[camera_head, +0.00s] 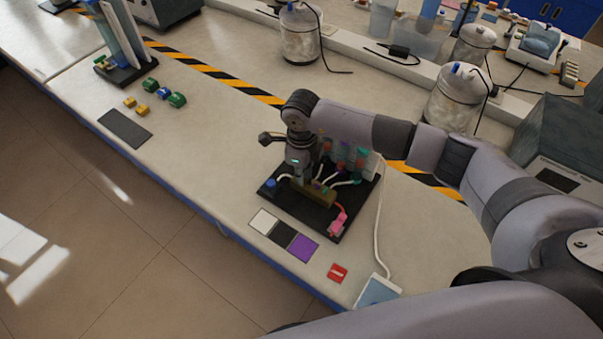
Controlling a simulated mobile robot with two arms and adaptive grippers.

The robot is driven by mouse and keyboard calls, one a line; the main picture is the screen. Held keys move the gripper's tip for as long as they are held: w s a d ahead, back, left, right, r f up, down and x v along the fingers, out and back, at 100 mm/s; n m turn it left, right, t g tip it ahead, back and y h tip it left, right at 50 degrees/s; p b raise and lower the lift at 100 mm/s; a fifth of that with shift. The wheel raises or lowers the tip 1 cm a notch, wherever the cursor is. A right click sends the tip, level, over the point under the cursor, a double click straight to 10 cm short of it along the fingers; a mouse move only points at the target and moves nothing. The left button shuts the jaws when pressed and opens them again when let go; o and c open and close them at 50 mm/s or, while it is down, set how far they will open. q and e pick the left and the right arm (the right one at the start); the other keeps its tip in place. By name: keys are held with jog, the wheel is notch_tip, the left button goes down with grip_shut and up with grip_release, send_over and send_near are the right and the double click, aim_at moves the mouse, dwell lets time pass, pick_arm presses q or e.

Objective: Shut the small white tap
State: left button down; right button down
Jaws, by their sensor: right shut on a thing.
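A black board (318,222) on the bench carries a small rig with an olive-brown block (322,197), white tubes and coloured fittings. My right gripper (300,183) points down at the left part of this block and is shut on a small part there, which looks to be the small white tap. The fingers hide most of that part, so its handle angle cannot be told. A blue fitting (270,184) sits left of the gripper and a pink fitting (338,222) sits front right. My left gripper is not in view.
White, black and purple squares (303,248) and a red tag (337,272) lie in front of the board. A white cabled device (377,291) lies at the front right. Glass jars (300,35) stand behind.

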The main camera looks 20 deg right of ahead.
jog(key=shift+w+d+r+m, duration=0.2)
jog(key=shift+w+m, duration=0.1)
jog(key=shift+m, duration=0.6)
jog(key=c, duration=1.6)
grip_release()
jog(key=shift+f, duration=0.1)
jog(key=shift+o, duration=0.3)
jog(key=shift+s, duration=0.1)
notch_tip(320, 180, up, 12)
jog(key=shift+a, duration=0.1)
jog(key=shift+c, duration=0.5)
